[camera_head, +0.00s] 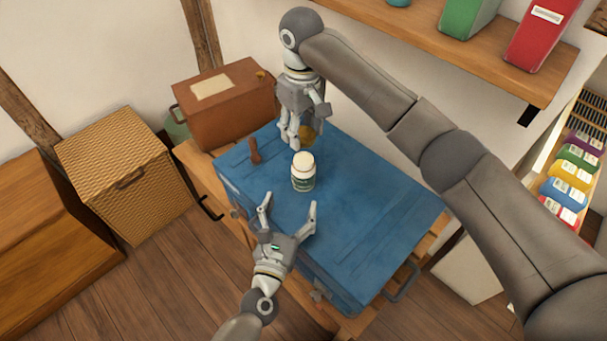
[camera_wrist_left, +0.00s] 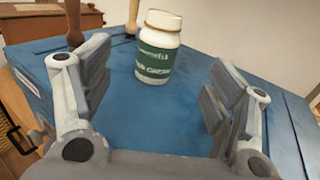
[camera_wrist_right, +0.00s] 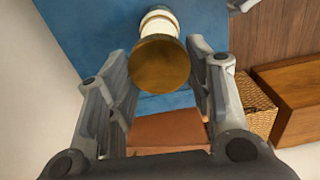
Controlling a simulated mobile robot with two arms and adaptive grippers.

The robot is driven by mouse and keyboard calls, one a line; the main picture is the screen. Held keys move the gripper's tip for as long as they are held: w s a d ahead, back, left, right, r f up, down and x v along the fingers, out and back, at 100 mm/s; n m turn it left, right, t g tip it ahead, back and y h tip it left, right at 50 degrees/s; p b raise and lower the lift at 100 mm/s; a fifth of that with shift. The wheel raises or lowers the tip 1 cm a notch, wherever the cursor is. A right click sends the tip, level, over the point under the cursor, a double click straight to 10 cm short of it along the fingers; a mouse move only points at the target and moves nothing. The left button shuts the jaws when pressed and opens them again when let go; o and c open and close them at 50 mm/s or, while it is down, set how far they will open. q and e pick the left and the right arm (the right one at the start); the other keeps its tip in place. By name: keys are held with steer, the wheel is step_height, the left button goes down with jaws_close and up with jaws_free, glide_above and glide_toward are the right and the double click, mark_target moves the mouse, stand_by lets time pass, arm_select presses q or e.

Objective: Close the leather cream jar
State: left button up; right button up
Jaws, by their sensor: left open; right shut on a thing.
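The leather cream jar (camera_head: 303,178), white with a green label, stands upright on the blue trunk; it also shows in the left wrist view (camera_wrist_left: 157,52). Its top is pale; I cannot tell whether it is capped. My left gripper (camera_head: 289,207) is open just in front of the jar, fingers apart and not touching it. My right gripper (camera_head: 293,141) points down behind the jar, shut on a round gold-brown piece (camera_wrist_right: 160,65). This piece partly hides the jar (camera_wrist_right: 160,26) in the right wrist view. I cannot tell for sure that it is the lid.
The blue trunk (camera_head: 375,215) has free room right of the jar. A small brown wooden-handled item (camera_head: 255,152) stands at its left. A brown box (camera_head: 225,120) is at the back left, a wicker basket (camera_head: 115,165) farther left. A shelf (camera_head: 450,50) overhangs the back.

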arm_select(q)
steer(key=x, duration=1.2)
steer(key=shift+r, duration=0.1)
steer(key=c, duration=1.5)
steer(key=shift+c, duration=0.2)
arm_select(e)
glide_above(302, 159)
steer(key=shift+w+d+f, duration=0.1)
steer(key=shift+f, duration=2.4)
steer(key=shift+f, duration=0.85)
steer(key=shift+f, duration=0.55)
